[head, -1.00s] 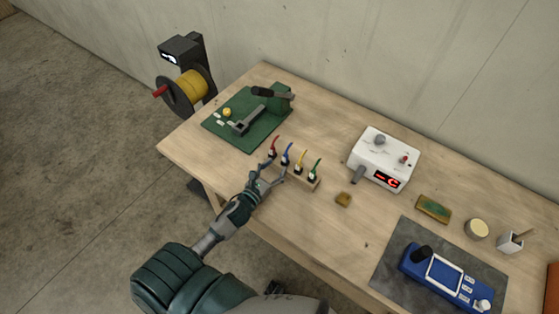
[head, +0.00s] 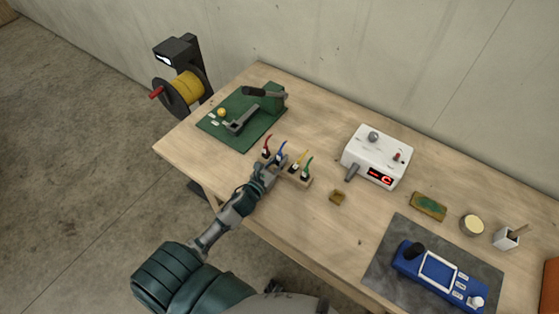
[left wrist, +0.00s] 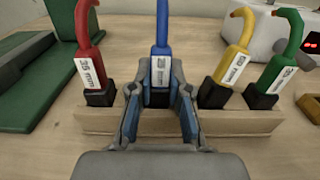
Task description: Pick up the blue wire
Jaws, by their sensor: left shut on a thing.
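The blue wire (head: 281,149) stands upright in a small wooden holder (head: 304,181), between the red wire (head: 266,147) and the yellow wire (head: 299,158). The green wire (head: 307,168) is at the right end. In the left wrist view the blue wire (left wrist: 162,30) rises between the fingers, with its white label in front. My left gripper (head: 273,169) is shut on the blue wire; its fingers (left wrist: 160,95) lie on both sides of the labelled part. My right gripper is not in view.
A green mat (head: 232,139) with a dark tool lies to the left. A white box with a red display (head: 376,156) stands to the right. A small brown block (head: 338,198) lies near the holder. A blue device (head: 440,275) rests on a grey mat at right.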

